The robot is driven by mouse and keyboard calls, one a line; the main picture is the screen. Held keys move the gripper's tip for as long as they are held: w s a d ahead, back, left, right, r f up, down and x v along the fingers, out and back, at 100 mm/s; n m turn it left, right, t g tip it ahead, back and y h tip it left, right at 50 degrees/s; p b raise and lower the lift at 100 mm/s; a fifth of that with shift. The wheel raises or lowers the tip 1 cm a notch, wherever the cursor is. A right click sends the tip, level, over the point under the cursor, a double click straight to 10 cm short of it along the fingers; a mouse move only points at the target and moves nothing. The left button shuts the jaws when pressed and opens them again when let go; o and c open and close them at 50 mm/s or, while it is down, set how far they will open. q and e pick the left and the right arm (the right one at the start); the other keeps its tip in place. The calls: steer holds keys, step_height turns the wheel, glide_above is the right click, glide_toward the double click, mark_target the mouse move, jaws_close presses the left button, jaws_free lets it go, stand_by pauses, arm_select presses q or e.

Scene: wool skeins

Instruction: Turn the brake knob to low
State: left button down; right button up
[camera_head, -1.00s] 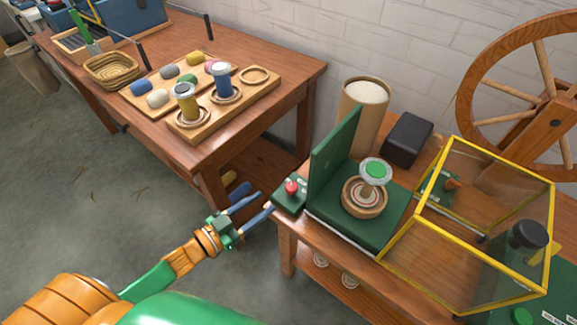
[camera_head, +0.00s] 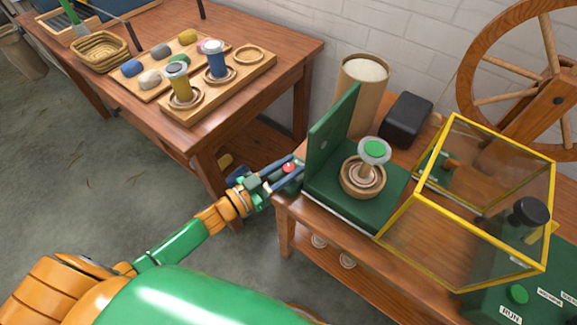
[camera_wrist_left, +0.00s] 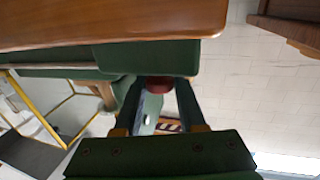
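A small red knob (camera_head: 289,168) sits on a green box at the left end of the right-hand table. I take it for the brake knob; no low mark or setting is legible. My left gripper (camera_head: 283,172) is at this knob, one finger on either side. In the left wrist view the knob (camera_wrist_left: 159,84) shows between the fingertips, near their ends, with slim gaps beside it, so the gripper looks open. The fingers partly hide the box face in the head view. My right gripper is not in view.
A green upright panel (camera_head: 329,132) stands just right of the knob, beside a spool (camera_head: 364,172) on a green base. A yellow-framed clear box (camera_head: 470,200) stands farther right. A second table (camera_head: 285,60) with skeins is at the back left. Open floor lies between the tables.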

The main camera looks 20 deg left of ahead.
mark_target(285, 172)
arm_select(q)
steer(key=shift+d+r+n+y+p, duration=0.1)
steer(key=shift+r+n+y+p, duration=0.1)
steer(key=shift+n+y+p, duration=0.2)
steer(key=shift+n+t+y+p, duration=0.3)
steer(key=shift+n+t+y, duration=0.2)
steer(key=shift+t+y, duration=0.15)
steer(key=shift+f+n+t+y, duration=0.15)
steer(key=shift+n+t+y, duration=0.45)
steer(key=shift+y, duration=0.65)
steer(key=c, duration=0.8)
jaws_free()
steer(key=shift+o, duration=0.2)
steer(key=v, duration=0.7)
steer(key=shift+s, duration=0.1)
